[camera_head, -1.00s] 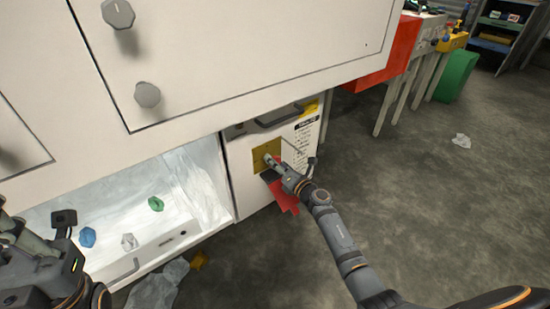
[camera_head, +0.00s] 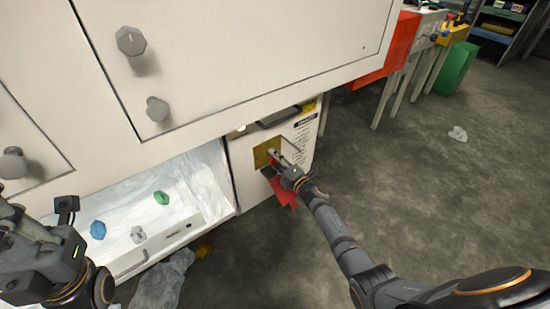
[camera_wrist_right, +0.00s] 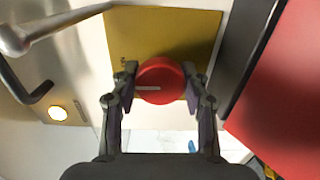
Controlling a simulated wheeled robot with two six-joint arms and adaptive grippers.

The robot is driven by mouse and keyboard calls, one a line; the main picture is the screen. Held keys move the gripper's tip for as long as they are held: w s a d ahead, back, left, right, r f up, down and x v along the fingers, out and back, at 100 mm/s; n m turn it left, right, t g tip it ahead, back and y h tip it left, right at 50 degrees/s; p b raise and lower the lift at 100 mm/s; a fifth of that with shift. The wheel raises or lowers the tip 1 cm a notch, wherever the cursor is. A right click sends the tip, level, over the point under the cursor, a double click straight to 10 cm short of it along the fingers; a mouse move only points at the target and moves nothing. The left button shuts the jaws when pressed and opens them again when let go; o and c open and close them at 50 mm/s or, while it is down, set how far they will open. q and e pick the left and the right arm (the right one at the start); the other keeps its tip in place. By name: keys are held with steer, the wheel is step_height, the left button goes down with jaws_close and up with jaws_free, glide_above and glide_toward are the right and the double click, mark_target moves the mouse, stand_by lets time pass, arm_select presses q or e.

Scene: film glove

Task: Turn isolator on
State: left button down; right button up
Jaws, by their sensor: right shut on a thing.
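The isolator is a round red knob (camera_wrist_right: 160,81) with a white line, on a yellow plate (camera_wrist_right: 198,28) in the right wrist view. The line lies roughly level, pointing left in that view. My right gripper (camera_wrist_right: 161,77) is shut on the knob, a finger on each side.
A glowing round lamp (camera_wrist_right: 57,113) sits beside the plate, with a metal bar (camera_wrist_right: 62,20) nearby. A red panel (camera_wrist_right: 286,95) stands close on the other side. An open lit bay (camera_head: 190,175) holds several coloured pieces. Floor at right is mostly clear.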

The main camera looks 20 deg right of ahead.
steer(key=shift+m, duration=0.3)
steer(key=o, duration=1.2)
steer(key=shift+c, duration=0.2)
steer(key=v, duration=1.2)
